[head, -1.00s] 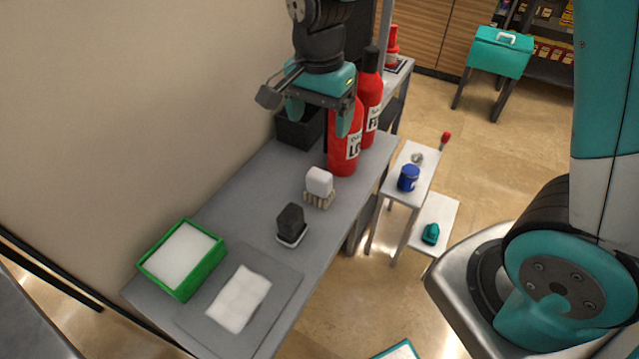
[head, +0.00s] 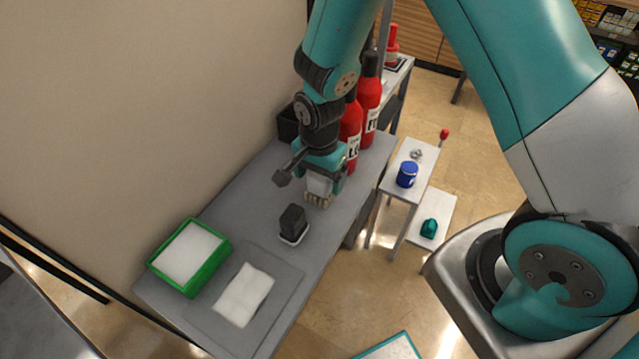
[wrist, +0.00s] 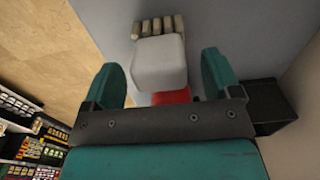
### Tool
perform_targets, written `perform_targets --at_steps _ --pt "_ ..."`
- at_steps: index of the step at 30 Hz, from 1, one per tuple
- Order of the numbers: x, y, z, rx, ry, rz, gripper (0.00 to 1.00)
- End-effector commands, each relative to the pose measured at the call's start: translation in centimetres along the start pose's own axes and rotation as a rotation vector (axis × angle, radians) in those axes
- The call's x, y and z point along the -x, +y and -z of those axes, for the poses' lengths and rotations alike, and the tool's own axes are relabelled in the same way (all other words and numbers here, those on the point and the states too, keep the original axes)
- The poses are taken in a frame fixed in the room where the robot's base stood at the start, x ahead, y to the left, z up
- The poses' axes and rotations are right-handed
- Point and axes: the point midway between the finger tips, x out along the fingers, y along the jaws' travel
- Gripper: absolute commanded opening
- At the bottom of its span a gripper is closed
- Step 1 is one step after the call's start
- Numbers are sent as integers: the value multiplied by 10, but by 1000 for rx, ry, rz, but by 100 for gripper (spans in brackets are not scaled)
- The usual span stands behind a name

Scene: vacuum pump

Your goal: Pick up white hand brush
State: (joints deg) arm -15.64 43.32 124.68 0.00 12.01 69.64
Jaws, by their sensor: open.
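The white hand brush (head: 318,187) stands on the grey table with its tan bristles down and its white block handle up. In the head view my gripper (head: 321,180) is right above it and partly hides its top. In the wrist view the white handle (wrist: 160,62) lies between the two teal fingers of my gripper (wrist: 166,82), with a gap on each side. The bristles show beyond the handle. My gripper is open, and the fingers do not visibly touch the brush.
Red bottles (head: 368,100) and a black bin (head: 288,124) are behind. A green tray (head: 190,257) and a white cloth (head: 244,294) lie at the near end. A small side table (head: 405,195) holds a blue can (head: 407,174).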

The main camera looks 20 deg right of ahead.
Motion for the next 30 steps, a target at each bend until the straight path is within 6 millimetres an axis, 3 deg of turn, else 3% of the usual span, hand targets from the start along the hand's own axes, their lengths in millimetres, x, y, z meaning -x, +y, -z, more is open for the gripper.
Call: perform_targets --at_steps 7,15,25,30 --pt "-2 0 0 0 0 1 83" --pt "-2 0 0 0 0 0 28" --pt "1 0 0 0 0 1 28" --pt "16 -1 0 0 2 5 28"
